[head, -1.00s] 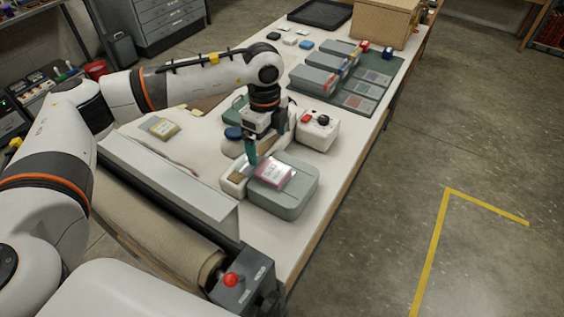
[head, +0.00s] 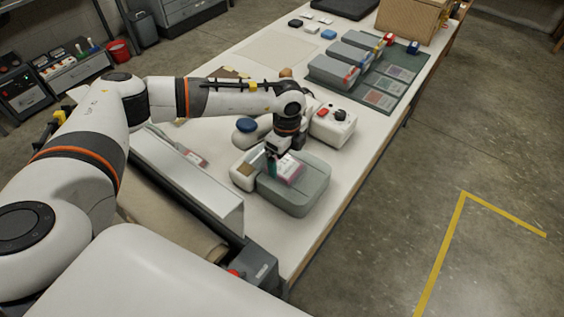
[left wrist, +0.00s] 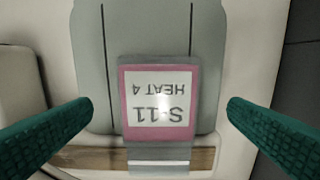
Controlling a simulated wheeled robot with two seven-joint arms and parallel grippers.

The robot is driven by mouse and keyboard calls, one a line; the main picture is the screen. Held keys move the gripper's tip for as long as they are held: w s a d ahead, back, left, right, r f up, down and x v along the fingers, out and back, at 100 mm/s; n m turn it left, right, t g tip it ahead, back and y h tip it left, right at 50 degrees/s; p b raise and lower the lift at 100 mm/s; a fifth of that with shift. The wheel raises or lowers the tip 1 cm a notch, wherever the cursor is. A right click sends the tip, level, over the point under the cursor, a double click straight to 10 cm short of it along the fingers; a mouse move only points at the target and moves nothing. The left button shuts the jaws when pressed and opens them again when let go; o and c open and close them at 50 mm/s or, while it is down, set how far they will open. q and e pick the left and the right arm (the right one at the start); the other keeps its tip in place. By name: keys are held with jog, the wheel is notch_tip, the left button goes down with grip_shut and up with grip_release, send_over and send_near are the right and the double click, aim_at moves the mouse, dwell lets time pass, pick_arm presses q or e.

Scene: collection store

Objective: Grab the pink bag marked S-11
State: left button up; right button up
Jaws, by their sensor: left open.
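The pink bag marked S-11 (head: 289,170) lies on top of a grey-green box-like device (head: 303,198) near the table's front end. In the left wrist view the bag (left wrist: 160,97) shows its white label, upside down, reading S-11 HEAT 4. My left gripper (head: 276,165) is just above the bag and partly covers it in the head view. In the left wrist view its two green fingers (left wrist: 158,122) stand wide apart, one on each side of the bag, with clear gaps. My right gripper is not in view.
A white device with a red button (head: 333,124) stands behind the grey-green one. A roller machine with a long metal cover (head: 187,181) runs along the left. Grey bins (head: 335,72) and a dark mat (head: 385,95) lie further back. Open floor is at right.

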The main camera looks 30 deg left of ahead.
aim_at(286, 166)
pick_arm(q)
jog(key=shift+a+f+p, duration=0.1)
jog(key=shift+f+p, duration=0.6)
jog(key=shift+f, duration=1.25)
jog(key=shift+w, duration=0.1)
jog(key=c, duration=1.1)
jog(key=shift+r, duration=0.1)
